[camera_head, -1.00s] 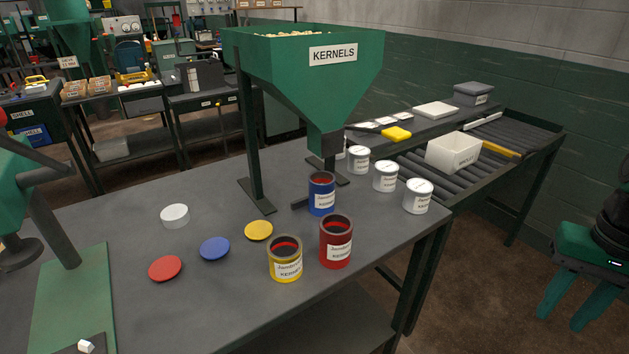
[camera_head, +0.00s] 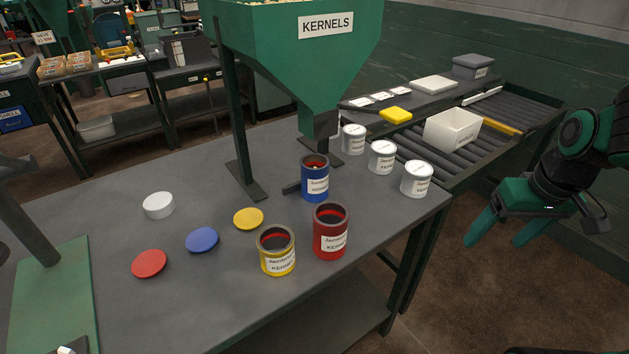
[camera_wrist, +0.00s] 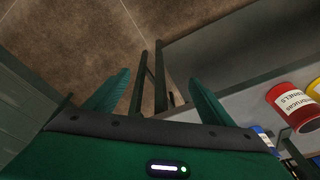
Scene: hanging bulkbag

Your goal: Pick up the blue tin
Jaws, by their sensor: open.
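The blue tin (camera_head: 315,181) stands upright and open-topped on the dark workbench (camera_head: 330,290), just below the hopper's spout. A red tin (camera_head: 331,232) and a yellow tin (camera_head: 277,251) stand in front of it. My gripper (camera_head: 498,236) is open and empty, off the bench's right side and well apart from the tins. In the wrist view, my gripper's two fingers (camera_wrist: 158,92) are spread over the floor. The red tin (camera_wrist: 288,105) shows there at the right, and a sliver of the blue tin (camera_wrist: 263,136) shows beside my gripper's body.
The green KERNELS hopper (camera_head: 300,60) stands behind the blue tin. White tins (camera_head: 382,157) line the bench's right edge. Red, blue (camera_head: 202,240), yellow and white lids lie at left. A roller conveyor (camera_head: 475,150) holds a white bin (camera_head: 452,130).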

